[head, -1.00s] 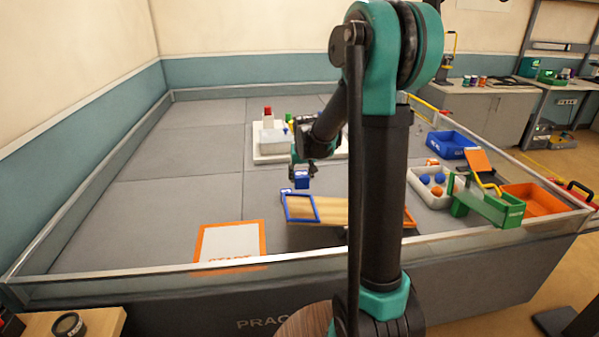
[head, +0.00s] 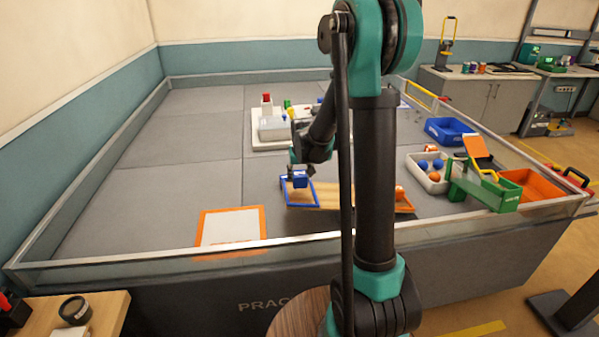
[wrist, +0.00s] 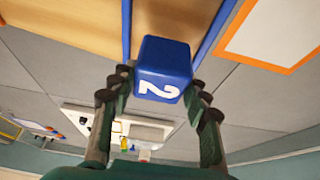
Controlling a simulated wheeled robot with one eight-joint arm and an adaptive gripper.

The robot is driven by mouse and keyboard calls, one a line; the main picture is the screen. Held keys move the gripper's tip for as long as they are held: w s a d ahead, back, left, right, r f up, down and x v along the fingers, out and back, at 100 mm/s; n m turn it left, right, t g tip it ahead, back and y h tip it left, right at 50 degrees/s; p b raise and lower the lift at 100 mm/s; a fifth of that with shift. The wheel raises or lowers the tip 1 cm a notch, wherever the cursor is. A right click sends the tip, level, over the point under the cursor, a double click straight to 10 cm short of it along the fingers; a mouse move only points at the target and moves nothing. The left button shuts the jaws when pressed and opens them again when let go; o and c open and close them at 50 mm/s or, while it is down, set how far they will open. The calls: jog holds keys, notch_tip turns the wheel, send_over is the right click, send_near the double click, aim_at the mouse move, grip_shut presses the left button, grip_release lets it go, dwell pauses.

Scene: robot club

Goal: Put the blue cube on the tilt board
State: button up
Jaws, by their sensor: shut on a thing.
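The blue cube (wrist: 163,65), marked with a white 2, is held between the fingers of my gripper (wrist: 160,88) in the wrist view. In the head view the cube (head: 300,181) is over the blue-framed left end of the wooden tilt board (head: 325,196). The board's wood also shows in the wrist view (wrist: 85,25), with blue frame edges on both sides of the cube. I cannot tell whether the cube touches the board.
An orange-bordered start mat (head: 230,228) lies left of the board. A white platform (head: 262,142) with several items is behind. A grey tray (head: 414,176) of balls, a green ramp (head: 480,192), a blue bin (head: 450,131) and an orange bin (head: 530,187) stand right. The left floor is clear.

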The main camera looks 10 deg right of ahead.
jog(key=shift+f, duration=1.2)
dwell(0.4)
jog(key=o, duration=1.2)
jog(key=v, duration=1.2)
jog(key=shift+s, duration=0.2)
